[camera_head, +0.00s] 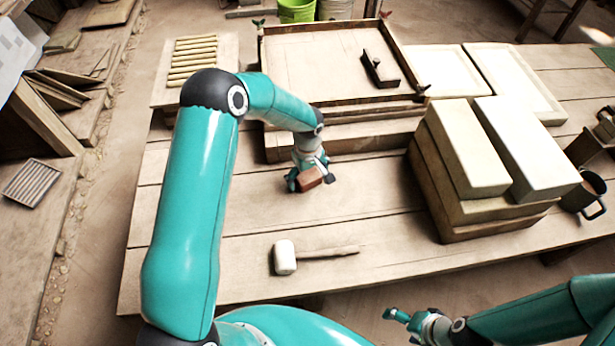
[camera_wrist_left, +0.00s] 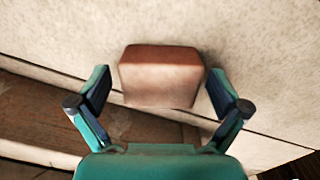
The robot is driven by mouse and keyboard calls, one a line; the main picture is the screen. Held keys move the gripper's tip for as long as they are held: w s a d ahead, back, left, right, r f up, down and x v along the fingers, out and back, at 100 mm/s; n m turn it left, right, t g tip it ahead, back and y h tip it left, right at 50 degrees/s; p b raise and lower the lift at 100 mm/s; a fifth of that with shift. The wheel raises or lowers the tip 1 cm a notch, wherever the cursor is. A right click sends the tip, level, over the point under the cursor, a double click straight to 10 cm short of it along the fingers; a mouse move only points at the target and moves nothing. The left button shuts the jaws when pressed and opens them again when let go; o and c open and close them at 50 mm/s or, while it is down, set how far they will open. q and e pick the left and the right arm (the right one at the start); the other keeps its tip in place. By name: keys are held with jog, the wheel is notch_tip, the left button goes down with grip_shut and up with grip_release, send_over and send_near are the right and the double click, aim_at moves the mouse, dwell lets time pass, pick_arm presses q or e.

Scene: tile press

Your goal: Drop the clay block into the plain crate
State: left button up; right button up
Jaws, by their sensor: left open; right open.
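The reddish-brown clay block (camera_head: 310,179) is at my left gripper (camera_head: 309,177), over the middle of the wooden table (camera_head: 200,232). In the left wrist view the clay block (camera_wrist_left: 160,74) lies between the two spread fingers of my left gripper (camera_wrist_left: 158,84), with gaps on both sides. Whether it rests on the table I cannot tell. My right gripper (camera_head: 396,315) is open and empty off the table's front edge at lower right. I cannot pick out a plain crate with certainty.
A mallet (camera_head: 285,257) lies near the table's front. A wooden frame tray (camera_head: 300,65) holding a dark tool (camera_head: 380,70) stands behind the left gripper. Pale slabs (camera_head: 465,150) are stacked on wood at right, beside a dark mug (camera_head: 583,197). The table's left front is clear.

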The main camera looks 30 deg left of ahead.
pick_arm(q)
jog(key=shift+c, duration=0.2)
jog(key=c, duration=1.3)
jog(key=shift+c, duration=1)
jog(key=shift+r, duration=0.15)
